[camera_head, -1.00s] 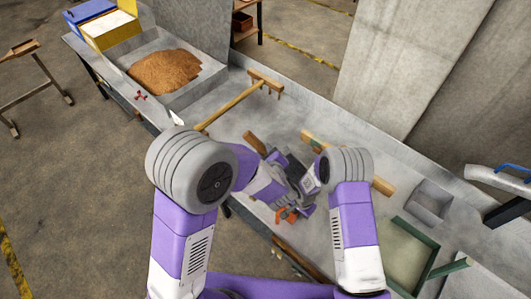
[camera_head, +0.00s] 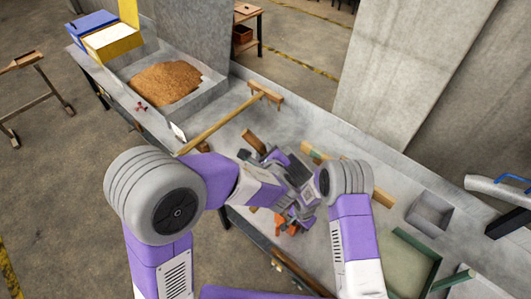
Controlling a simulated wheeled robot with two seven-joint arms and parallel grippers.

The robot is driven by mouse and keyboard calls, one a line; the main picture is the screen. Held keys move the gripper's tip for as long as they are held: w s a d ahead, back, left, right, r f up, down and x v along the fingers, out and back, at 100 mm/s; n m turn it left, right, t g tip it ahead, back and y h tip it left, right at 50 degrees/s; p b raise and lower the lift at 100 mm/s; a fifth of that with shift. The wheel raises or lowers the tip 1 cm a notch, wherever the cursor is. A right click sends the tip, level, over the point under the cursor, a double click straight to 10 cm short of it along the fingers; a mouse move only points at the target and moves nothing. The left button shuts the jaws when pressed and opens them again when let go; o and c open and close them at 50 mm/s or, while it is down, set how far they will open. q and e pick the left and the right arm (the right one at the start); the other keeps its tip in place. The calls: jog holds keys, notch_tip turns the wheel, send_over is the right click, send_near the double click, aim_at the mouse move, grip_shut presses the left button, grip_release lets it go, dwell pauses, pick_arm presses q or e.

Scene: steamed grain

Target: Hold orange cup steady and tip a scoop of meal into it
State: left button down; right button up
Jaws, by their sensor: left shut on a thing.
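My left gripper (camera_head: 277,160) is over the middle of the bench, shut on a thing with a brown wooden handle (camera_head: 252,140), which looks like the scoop. The rest of the scoop is hidden by the grippers, so I cannot see whether meal is in it. Bits of the orange cup (camera_head: 279,222) show low beside my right gripper (camera_head: 294,214). The cup is mostly covered, and I cannot tell whether the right fingers are shut on it. The brown meal (camera_head: 164,84) lies heaped in a grey tray (camera_head: 204,99) at the far left.
A long wooden rake (camera_head: 222,122) lies between the tray and my grippers. A grey open box (camera_head: 431,212) and a green-edged frame (camera_head: 408,245) are at the right. A blue and yellow box (camera_head: 110,40) stands behind the tray.

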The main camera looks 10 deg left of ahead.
notch_tip(320, 180, up, 12)
dwell(0.6)
